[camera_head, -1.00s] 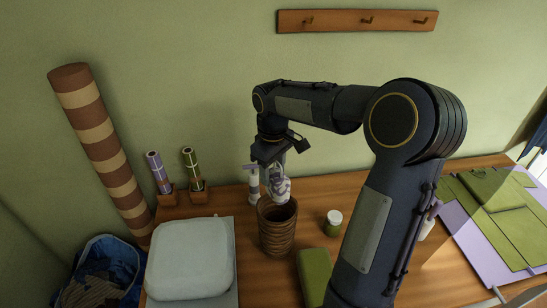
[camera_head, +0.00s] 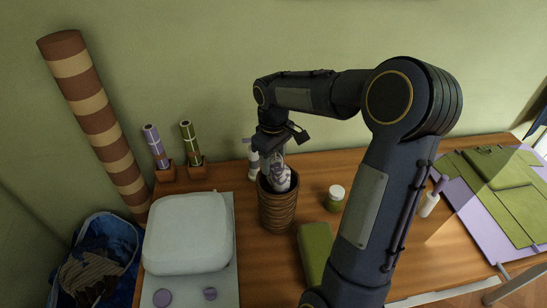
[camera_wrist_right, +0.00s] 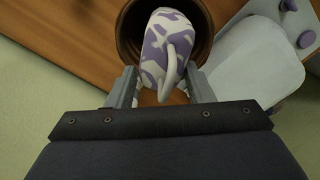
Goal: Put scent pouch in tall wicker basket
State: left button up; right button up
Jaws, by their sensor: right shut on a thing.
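The scent pouch (camera_head: 281,178) is white with purple patches. Its lower part is inside the mouth of the tall wicker basket (camera_head: 277,211), a brown woven cylinder standing upright on the table. My right gripper (camera_head: 277,160) points down just above the basket and is shut on the pouch's top. In the right wrist view the pouch (camera_wrist_right: 165,47) hangs by a pale loop between the fingers of the right gripper (camera_wrist_right: 160,90), with the dark opening of the basket (camera_wrist_right: 127,32) around it. My left gripper is not in view.
A grey-white cushion-like block (camera_head: 187,234) lies left of the basket. A white bottle (camera_head: 254,163) stands close behind. Two rolls in holders (camera_head: 165,173) stand at back left.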

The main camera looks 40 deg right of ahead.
dwell(0.7)
jog(key=o, duration=1.3)
notch_tip(320, 180, up, 8)
jog(key=shift+f+b, duration=0.25)
jog(key=shift+b, duration=0.1)
jog(key=shift+r, duration=0.2)
